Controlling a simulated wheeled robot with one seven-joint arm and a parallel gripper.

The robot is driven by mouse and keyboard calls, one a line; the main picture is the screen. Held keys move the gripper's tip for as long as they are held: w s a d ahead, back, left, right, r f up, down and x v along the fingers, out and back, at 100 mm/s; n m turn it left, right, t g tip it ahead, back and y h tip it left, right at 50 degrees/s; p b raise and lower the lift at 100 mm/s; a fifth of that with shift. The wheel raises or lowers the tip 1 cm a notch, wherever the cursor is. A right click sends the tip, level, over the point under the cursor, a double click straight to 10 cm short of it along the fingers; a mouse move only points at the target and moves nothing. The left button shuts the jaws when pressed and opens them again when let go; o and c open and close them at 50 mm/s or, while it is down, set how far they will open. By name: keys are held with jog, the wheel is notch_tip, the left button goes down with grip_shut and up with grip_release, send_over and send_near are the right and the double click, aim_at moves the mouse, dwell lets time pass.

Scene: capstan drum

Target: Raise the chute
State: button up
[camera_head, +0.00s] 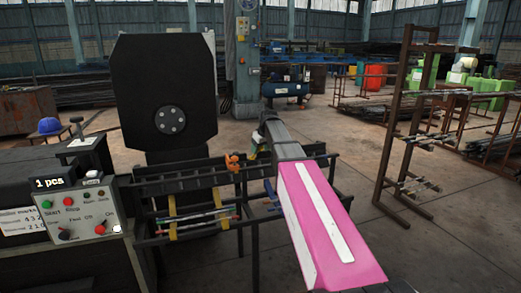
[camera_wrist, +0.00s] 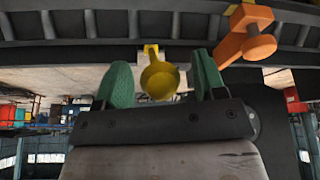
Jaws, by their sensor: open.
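A long dark rail with a slatted frame, apparently the chute (camera_head: 185,182), runs across the front of the black machine in the head view. It also crosses the top of the wrist view (camera_wrist: 100,24). An orange clamp-like knob (camera_head: 232,162) sits on it and shows at the upper right of the wrist view (camera_wrist: 248,38). A yellow cup-shaped piece (camera_wrist: 159,80) hangs from the rail. My gripper (camera_wrist: 159,60) is open, with one green finger on each side of the yellow piece. Contact cannot be told. In the head view my gripper (camera_head: 257,148) is partly hidden by my arm.
A control box (camera_head: 75,215) with buttons and a "1 pcs" display stands at the left. The black machine plate (camera_head: 165,85) rises behind the rail. A brown metal rack (camera_head: 400,140) stands at the right. Floor between rail and rack is clear.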

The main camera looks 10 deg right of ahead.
jog(key=shift+f, duration=0.15)
jog(key=shift+c, duration=0.3)
grip_shut()
jog(key=shift+w+a+r+g, duration=0.15)
jog(key=shift+w+r+g, duration=0.25)
jog(key=shift+w+r, duration=0.25)
jog(key=w+r, duration=0.1)
jog(key=w+g, duration=0.1)
jog(key=w+r+g, duration=0.1)
jog(key=shift+w+a+r+h, duration=0.3)
jog(key=shift+w+a, duration=0.05)
jog(key=shift+w, duration=0.05)
jog(key=w+a+r, duration=0.2)
jog(key=w, duration=0.7)
jog(key=shift+w, duration=0.2)
jog(key=shift+d, duration=0.1)
